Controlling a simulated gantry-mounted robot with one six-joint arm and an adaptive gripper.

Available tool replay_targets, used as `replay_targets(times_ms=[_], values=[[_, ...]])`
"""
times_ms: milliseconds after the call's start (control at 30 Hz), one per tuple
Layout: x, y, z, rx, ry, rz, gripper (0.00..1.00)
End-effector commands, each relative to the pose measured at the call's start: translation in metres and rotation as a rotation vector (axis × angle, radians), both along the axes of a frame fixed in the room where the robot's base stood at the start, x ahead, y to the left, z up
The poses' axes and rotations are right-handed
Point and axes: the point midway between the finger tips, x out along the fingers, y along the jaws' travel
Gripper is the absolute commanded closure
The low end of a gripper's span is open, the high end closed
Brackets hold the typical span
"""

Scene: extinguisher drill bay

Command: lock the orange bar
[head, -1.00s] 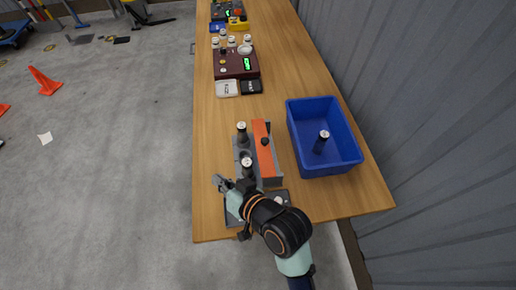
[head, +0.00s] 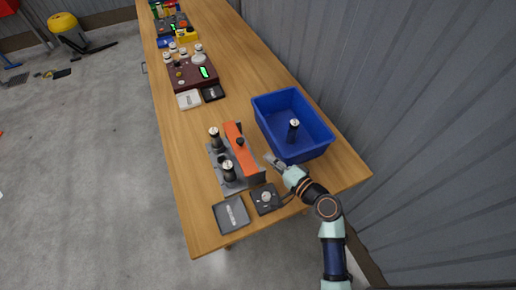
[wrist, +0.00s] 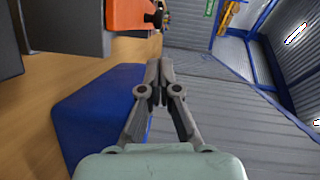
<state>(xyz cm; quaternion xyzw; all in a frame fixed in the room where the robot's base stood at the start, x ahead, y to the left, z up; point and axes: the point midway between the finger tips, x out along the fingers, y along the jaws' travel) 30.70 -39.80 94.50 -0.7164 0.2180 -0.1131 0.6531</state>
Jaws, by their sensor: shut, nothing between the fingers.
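The orange bar (head: 239,147) lies along the top of a grey fixture (head: 256,179) near the front of the bench, with a black knob (head: 240,141) on it. Two dark cylinders with pale tops (head: 214,138) (head: 228,172) stand upright on the fixture's left side. My gripper (head: 270,160) is shut and empty, just right of the bar and apart from it, by the bin's near corner. In the wrist view the fingers (wrist: 159,65) are together, and the orange bar (wrist: 130,14) shows at the top edge. Whether the bar is locked I cannot tell.
A blue bin (head: 318,150) holding one dark cylinder (head: 293,131) stands right of the fixture. Two dark square pads (head: 232,228) (head: 265,212) lie at the front edge. A maroon device (head: 190,84) stands farther back. A corrugated wall (head: 400,120) runs along the right.

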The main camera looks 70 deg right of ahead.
Motion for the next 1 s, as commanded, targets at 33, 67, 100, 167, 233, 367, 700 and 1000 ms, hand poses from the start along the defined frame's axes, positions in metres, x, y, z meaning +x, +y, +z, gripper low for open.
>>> replay_targets(times_ms=[33, 67, 100, 167, 233, 367, 700, 1000], values=[[0.006, -0.003, -0.001, -0.001, 0.000, 0.003, 1.00], [0.010, -0.005, -0.002, 0.000, -0.001, 0.004, 1.00], [0.017, -0.008, -0.002, -0.002, 0.000, 0.004, 1.00], [0.028, -0.013, -0.005, -0.001, 0.000, 0.005, 1.00], [0.040, -0.020, -0.006, -0.002, 0.000, 0.004, 1.00], [0.062, -0.031, -0.009, -0.001, 0.000, 0.005, 1.00], [0.083, -0.043, -0.012, -0.001, 0.002, 0.001, 1.00], [0.082, -0.043, -0.011, 0.000, 0.002, -0.005, 1.00]])
